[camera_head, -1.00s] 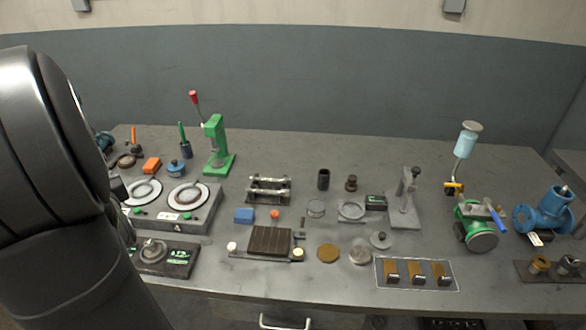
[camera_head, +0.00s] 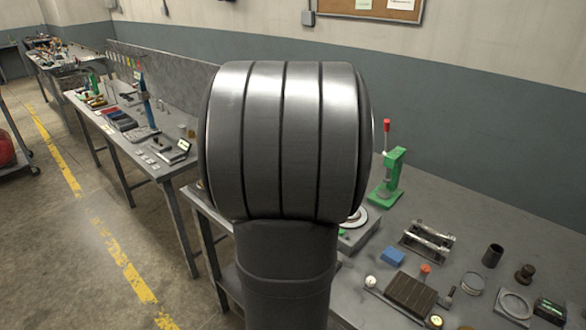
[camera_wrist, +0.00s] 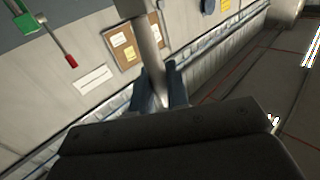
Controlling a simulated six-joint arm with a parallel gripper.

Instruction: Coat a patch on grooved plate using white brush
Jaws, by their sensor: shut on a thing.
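The grooved plate (camera_head: 411,294) is a dark brown ribbed block lying on the workbench at the lower right of the head view, with pale round knobs beside it. In the wrist view my gripper (camera_wrist: 160,92) is shut on a pale grey-white rod (camera_wrist: 150,42), which looks like the white brush.
Near the plate are a blue block (camera_head: 393,257), an orange knob (camera_head: 426,269), a metal roller fixture (camera_head: 427,240) and a dark cylinder (camera_head: 493,255). A green press (camera_head: 388,178) stands behind. Another bench (camera_head: 150,160) is at the left, with open floor in front.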

